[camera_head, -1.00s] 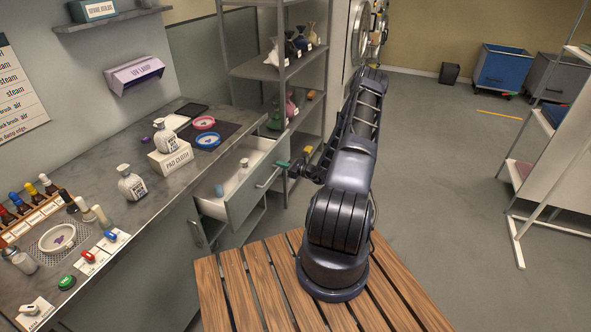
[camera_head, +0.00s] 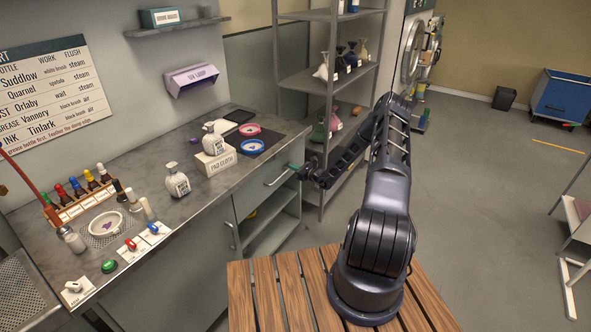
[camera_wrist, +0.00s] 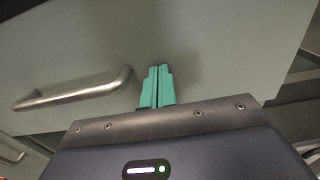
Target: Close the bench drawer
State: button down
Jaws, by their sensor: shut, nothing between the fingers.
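The bench drawer (camera_head: 258,192) sits under the right end of the grey bench top (camera_head: 190,203). Its front looks flush with the bench and none of its inside shows. Its bar handle (camera_head: 277,177) is on the front. My gripper (camera_head: 294,166) is at the drawer front, to the right of the handle. In the wrist view, the green fingertips (camera_wrist: 157,72) are together and empty, pointing at the pale drawer front (camera_wrist: 215,35). They look very near or touching it. The handle (camera_wrist: 75,93) lies left of them.
An open compartment (camera_head: 270,235) is below the drawer. Bottles and a pad cloth box (camera_head: 215,161) stand on the bench. A metal shelf rack (camera_head: 325,100) stands just behind my gripper. A slatted wooden platform (camera_head: 285,285) is under my arm.

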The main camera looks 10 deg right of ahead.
jog(key=shift+w+a+r, duration=0.3)
jog(key=shift+a, duration=0.15)
jog(key=v, duration=1.5)
jog(key=s+a+r+n+g+h, duration=0.1)
jog(key=s+a+r+n+g, duration=0.4)
jog(key=r, duration=0.6)
jog(key=s+a+r+n+g+h, duration=0.1)
jog(key=s+a+r+n+g, duration=0.2)
jog(key=s+r+n, duration=0.55)
jog(key=s+a+r+n+g, duration=0.2)
jog(key=a+r+n+g, duration=0.25)
jog(key=r, duration=0.85)
jog(key=s+d+r+n+t+h, duration=0.1)
jog(key=s+d+r+n+h, duration=0.1)
jog(key=s+r, duration=0.4)
jog(key=s+d+r+n+t+h, duration=0.2)
jog(key=s+r+n+h, duration=0.2)
jog(key=s, duration=1)
jog(key=s+d+r+n+t+h, duration=0.1)
jog(key=s+r+n+h, duration=0.2)
jog(key=s+r, duration=0.6)
jog(key=shift+s+d+r+h, duration=0.25)
jog(key=shift+s+d+h, duration=0.15)
jog(key=shift+s+h, duration=0.5)
